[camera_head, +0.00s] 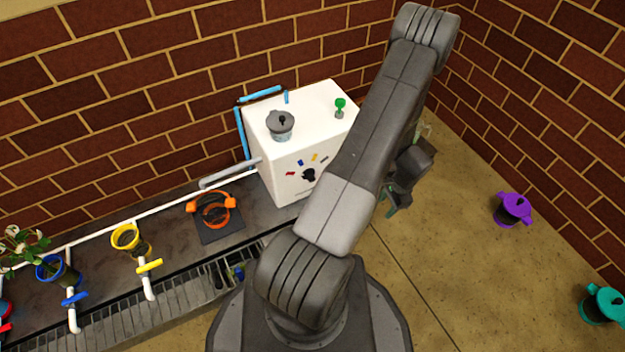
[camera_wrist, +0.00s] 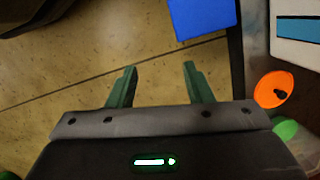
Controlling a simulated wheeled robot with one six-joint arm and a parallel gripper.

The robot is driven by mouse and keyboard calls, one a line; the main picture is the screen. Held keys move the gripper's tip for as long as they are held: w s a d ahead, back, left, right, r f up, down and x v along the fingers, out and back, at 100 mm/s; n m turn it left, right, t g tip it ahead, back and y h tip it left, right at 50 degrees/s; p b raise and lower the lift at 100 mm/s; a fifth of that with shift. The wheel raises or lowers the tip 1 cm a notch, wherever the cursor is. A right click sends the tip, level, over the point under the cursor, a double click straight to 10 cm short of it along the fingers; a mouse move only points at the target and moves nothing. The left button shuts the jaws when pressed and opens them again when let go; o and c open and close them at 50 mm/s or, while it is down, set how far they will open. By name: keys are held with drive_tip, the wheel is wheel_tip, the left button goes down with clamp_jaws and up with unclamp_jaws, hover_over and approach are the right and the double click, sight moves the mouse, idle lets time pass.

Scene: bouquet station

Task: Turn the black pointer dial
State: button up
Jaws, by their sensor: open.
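The black pointer dial (camera_head: 309,175) is on the front face of the white box (camera_head: 283,172), in the head view. Small red, blue, yellow and grey marks arc above it. Part of the box front is hidden by my arm. My gripper (camera_head: 393,205) is to the right of the box, apart from the dial, partly behind my arm. In the wrist view my gripper (camera_wrist: 160,80) has its two green fingers apart with only the floor showing between them. I cannot make out the dial in the wrist view.
A grey lidded pot (camera_head: 281,127) and a green knob (camera_head: 340,107) are on the box top. Purple (camera_head: 513,210) and teal (camera_head: 604,305) pots stand on the open floor at right.

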drive_tip(key=s+a+f+m+y, duration=0.25)
drive_tip(key=s+a, duration=0.25)
drive_tip(key=a, duration=0.3)
drive_tip(key=s+a+m+t+y, duration=0.1)
drive_tip(key=a+m+t+y, duration=0.1)
drive_tip(key=a+m+y, duration=0.3)
drive_tip(key=m+t+h, duration=0.4)
drive_tip(key=m+t, duration=0.4)
drive_tip(key=t, duration=0.2)
approach(312, 179)
drive_tip(key=b+x, duration=0.3)
drive_tip(key=x, duration=0.6)
drive_tip(key=shift+s+d+f, duration=0.1)
drive_tip(key=c, duration=1)
